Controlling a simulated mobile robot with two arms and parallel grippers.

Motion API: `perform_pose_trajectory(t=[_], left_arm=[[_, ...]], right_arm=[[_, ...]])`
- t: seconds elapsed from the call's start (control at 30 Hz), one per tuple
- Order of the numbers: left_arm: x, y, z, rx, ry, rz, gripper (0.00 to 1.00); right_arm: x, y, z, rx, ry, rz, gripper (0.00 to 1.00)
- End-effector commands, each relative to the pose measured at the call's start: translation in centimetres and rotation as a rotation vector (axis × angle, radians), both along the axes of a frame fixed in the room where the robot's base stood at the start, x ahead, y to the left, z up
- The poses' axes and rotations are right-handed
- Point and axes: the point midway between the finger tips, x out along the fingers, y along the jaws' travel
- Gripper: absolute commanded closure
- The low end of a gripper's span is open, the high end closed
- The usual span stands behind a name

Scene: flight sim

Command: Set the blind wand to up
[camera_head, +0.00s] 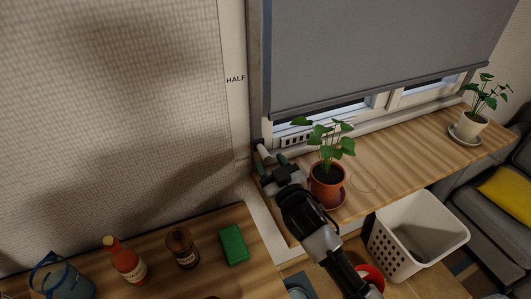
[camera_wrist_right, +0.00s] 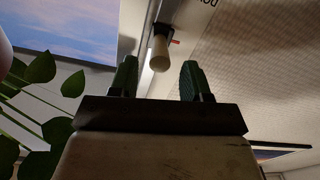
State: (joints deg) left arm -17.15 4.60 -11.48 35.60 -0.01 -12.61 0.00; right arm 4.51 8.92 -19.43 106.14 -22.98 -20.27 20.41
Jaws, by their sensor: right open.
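The blind wand (camera_wrist_right: 160,50) shows in the right wrist view as a pale, cream handle on a dark track, with a small red pointer at its side. In the head view its pale end (camera_head: 264,153) is low beside the window frame, well below the HALF label (camera_head: 235,79). The grey blind (camera_head: 370,50) covers most of the window. My right gripper (camera_head: 271,164) is open at the wand's lower end. In the wrist view its green fingertips (camera_wrist_right: 160,75) lie either side of the handle's line, with the handle just beyond them. My left gripper is out of view.
A potted plant (camera_head: 327,184) stands on the wooden sill (camera_head: 390,160) close beside my right gripper. Its leaves reach near the arm. A white basket (camera_head: 385,245) is below the sill. A bottle (camera_head: 128,262), a jar (camera_head: 182,247) and a green block (camera_head: 233,245) stand on the counter (camera_head: 215,222).

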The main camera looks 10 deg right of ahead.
Motion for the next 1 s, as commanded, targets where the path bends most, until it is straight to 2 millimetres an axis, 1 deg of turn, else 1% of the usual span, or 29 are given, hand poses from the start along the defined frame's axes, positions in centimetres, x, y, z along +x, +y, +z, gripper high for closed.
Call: perform_pose_trajectory(t=[0.03,0.1,0.23,0.4,0.63,0.67,0.93,0.97,1.0], left_arm=[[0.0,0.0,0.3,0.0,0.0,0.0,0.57],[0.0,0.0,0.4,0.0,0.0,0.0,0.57],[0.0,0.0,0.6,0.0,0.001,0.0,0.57],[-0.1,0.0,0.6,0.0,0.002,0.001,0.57],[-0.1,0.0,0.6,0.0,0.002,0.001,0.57],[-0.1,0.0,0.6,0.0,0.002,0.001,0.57],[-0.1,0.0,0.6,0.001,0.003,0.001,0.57],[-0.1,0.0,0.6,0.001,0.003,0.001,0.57],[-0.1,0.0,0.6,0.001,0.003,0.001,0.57]], right_arm=[[0.9,0.2,0.2,-0.001,0.0,-0.001,0.53],[1.9,0.4,0.2,-0.001,0.0,0.0,0.53],[3.2,0.6,0.1,0.0,0.001,0.0,0.53],[3.9,0.8,0.0,0.001,0.001,0.0,0.53],[3.9,0.8,0.0,0.0,0.001,0.0,0.53],[3.9,0.8,0.0,0.001,0.001,0.0,0.56],[3.9,0.8,0.0,0.0,0.001,0.0,0.97],[3.9,0.8,0.0,0.0,0.001,0.0,1.0],[3.9,0.8,-0.1,0.0,0.001,0.0,1.0]])
